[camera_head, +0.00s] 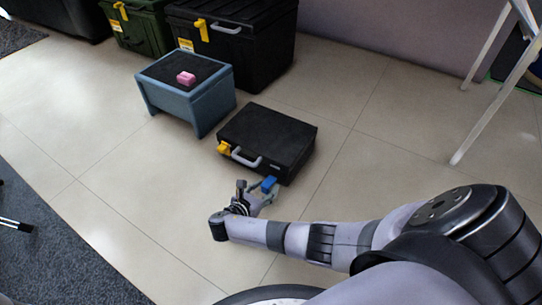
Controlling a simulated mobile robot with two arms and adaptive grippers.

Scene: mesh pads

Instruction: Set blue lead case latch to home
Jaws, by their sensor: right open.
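A black case (271,136) lies flat on the tiled floor, with a grey handle (246,158) on its front side. A yellow latch (224,148) is at the left end of that side and a blue latch (269,184) is at the right end. My right gripper (265,190) is open at the blue latch, with its fingertips close around or beside it. Whether they touch it is too small to tell. My left gripper is not in view.
A blue-grey stool (165,90) with a pink block (186,78) on top stands behind the case. A large black box (262,50) and a green box (150,30) stand at the back. White legs (485,85) stand at right. Floor left of the case is clear.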

